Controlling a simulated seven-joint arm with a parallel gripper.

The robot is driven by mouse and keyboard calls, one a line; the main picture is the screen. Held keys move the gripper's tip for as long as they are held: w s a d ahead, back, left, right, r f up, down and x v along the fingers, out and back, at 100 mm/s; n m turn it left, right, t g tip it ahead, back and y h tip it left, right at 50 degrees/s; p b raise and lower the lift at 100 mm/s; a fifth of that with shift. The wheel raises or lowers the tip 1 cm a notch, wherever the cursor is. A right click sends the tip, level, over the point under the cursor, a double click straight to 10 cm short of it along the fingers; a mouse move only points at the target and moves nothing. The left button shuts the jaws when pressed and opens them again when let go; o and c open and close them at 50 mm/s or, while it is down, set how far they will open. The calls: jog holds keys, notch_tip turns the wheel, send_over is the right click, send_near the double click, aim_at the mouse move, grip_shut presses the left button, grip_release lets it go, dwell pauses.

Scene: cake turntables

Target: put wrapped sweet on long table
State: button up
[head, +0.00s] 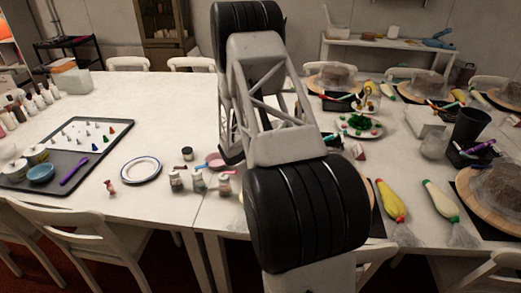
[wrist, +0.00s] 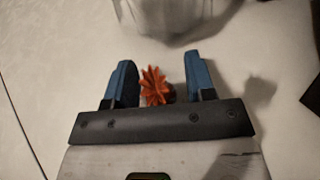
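In the wrist view my gripper (wrist: 160,80) is open, its two blue fingers apart over a pale surface. A small orange, star-shaped pleated thing (wrist: 156,84) shows between the fingers, nearer the left one, with a clear gap to the right one. It may be the twisted end of a wrapped sweet; its lower part is hidden behind the gripper body. In the head view my arm hides the gripper and whatever is at it. The long white table (head: 120,95) fills much of the head view. A small pink-red thing (head: 110,187) stands on its left part; I cannot tell what it is.
A pale, translucent vessel (wrist: 175,14) stands just beyond the fingertips. On the left are a dark tray (head: 60,140), a rimmed plate (head: 141,170) and small jars (head: 198,183). On the right are piping bags (head: 390,202), a black cup (head: 471,128) and covered turntables.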

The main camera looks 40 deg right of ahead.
jog(key=shift+r, duration=0.15)
jog(key=shift+a+r, duration=0.35)
jog(key=shift+a, duration=0.4)
jog(key=v, duration=0.3)
jog(key=shift+a+r, duration=0.1)
jog(key=shift+a, duration=0.15)
notch_tip(320, 180, up, 7)
jog(key=shift+s+d, duration=0.1)
